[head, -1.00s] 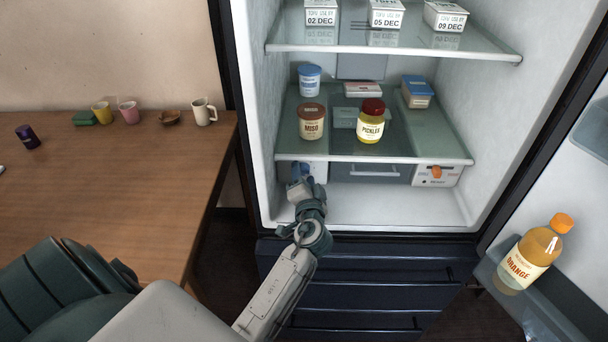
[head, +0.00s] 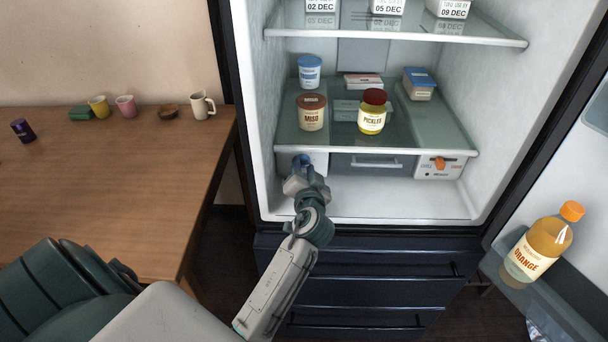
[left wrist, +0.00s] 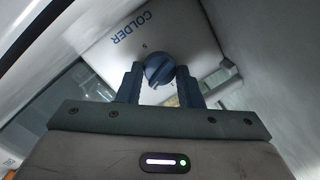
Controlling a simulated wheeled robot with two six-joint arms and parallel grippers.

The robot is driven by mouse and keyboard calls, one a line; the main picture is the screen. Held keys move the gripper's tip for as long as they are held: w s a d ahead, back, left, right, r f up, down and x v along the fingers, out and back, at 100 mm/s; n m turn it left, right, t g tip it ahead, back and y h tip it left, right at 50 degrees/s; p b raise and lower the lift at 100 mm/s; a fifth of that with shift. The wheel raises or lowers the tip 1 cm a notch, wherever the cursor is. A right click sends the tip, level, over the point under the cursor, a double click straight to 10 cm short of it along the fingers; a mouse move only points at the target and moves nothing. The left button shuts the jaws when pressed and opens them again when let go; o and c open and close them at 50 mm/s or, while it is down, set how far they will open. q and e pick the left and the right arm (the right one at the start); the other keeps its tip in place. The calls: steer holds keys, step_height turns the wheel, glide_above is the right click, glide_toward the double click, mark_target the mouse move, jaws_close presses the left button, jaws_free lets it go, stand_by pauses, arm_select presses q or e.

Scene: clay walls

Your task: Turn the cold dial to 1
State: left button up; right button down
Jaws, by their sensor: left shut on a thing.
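The cold dial (left wrist: 158,69) is a round blue knob on a white panel (left wrist: 190,28) marked COLDER. In the left wrist view it sits between the two fingertips of my left gripper (left wrist: 159,74), which is shut on it. In the head view my left gripper (head: 303,170) reaches to the lower left of the fridge, under the glass shelf, and mostly hides the dial (head: 301,160). My right gripper is not in view.
Another panel with an orange knob (head: 439,163) is at the lower right. A miso tub (head: 311,117) and a pickle jar (head: 372,118) stand on the shelf (head: 350,144) above. The open door holds an orange bottle (head: 540,245). The fridge floor (head: 390,200) is clear.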

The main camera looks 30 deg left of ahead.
arm_select(q)
steer(key=n+h+b, duration=0.1)
steer(key=n+b, duration=0.3)
steer(key=n, duration=0.2)
steer(key=shift+a, duration=0.1)
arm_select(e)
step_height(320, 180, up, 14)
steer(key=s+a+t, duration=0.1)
arm_select(q)
steer(key=shift+n+b, duration=0.5)
steer(key=shift+n, duration=0.3)
steer(key=n+h+b, duration=0.1)
steer(key=n, duration=0.1)
steer(key=shift+n, duration=0.4)
steer(key=shift+r+n+t+h+b, duration=0.15)
steer(key=shift+n+t+h+b, duration=0.15)
steer(key=shift+n+b, duration=0.6)
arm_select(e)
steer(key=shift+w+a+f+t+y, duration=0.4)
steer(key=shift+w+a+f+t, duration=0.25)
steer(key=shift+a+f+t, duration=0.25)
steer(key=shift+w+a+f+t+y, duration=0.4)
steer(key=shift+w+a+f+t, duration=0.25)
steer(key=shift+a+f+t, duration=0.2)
arm_select(q)
steer(key=shift+n, duration=0.4)
steer(key=o, duration=1)
steer(key=shift+a, duration=0.1)
steer(key=shift+c, duration=0.2)
